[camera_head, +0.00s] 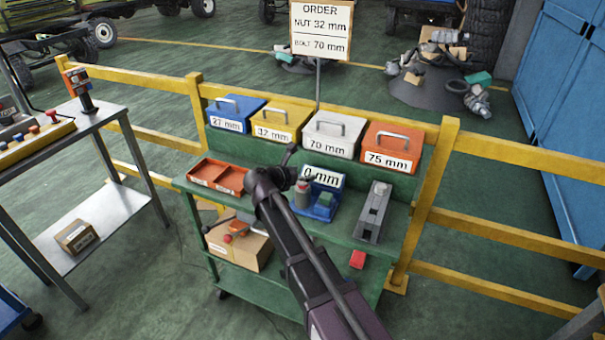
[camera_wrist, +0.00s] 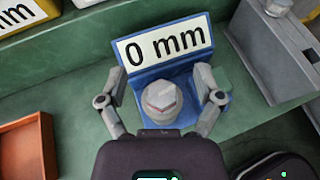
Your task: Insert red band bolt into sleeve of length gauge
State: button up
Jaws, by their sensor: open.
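The length gauge is a blue stand with a "0 mm" display (camera_head: 325,178) on the green cart top; it also shows in the wrist view (camera_wrist: 165,48). A grey bolt with a hexagonal head and a thin red band (camera_wrist: 160,97) stands upright at the gauge, seen from above. In the head view a grey cylinder (camera_head: 302,194) shows at the same spot. My gripper (camera_wrist: 162,78) is open, one finger on each side of the bolt, with gaps visible. The sleeve and the bolt's lower end are hidden, so I cannot tell whether it is inserted.
A grey block fixture (camera_head: 374,212) stands right of the gauge, a red tray (camera_head: 216,177) left. Yellow (camera_head: 279,122), white (camera_head: 332,135) and orange (camera_head: 393,148) boxes line the back shelf beside a blue one. An order sign (camera_head: 321,30) reads nut 32 mm, bolt 70 mm.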

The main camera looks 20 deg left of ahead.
notch_tip(320, 180, up, 10)
jog(key=p, duration=0.9)
jog(key=shift+p, duration=0.3)
dwell(0.7)
jog(key=d+f+m+g, duration=0.2)
jog(key=d+m, duration=0.2)
jog(key=d, duration=0.4)
jog(key=s+d+f+m+g, duration=0.1)
jog(key=d+f+m+g, duration=0.1)
jog(key=d+m, duration=0.3)
jog(key=s+d+f+m+g, duration=0.1)
jog(key=d+f+m+g, duration=0.2)
jog(key=d, duration=0.9)
jog(key=shift+s+m, duration=0.25)
jog(key=shift+m, duration=0.75)
jog(key=s+d+f+m+g+y, duration=0.2)
jog(key=s+d+m, duration=0.5)
jog(key=d+m, duration=0.1)
jog(key=s+d+f+m+g+y, duration=0.2)
jog(key=s+d+m+g+y, duration=0.1)
jog(key=s+d+m, duration=0.4)
jog(key=d+m, duration=0.2)
jog(key=d, duration=0.1)
jog(key=shift+s+f+g, duration=0.2)
jog(key=shift+g, duration=0.1)
jog(key=shift+c, duration=0.2)
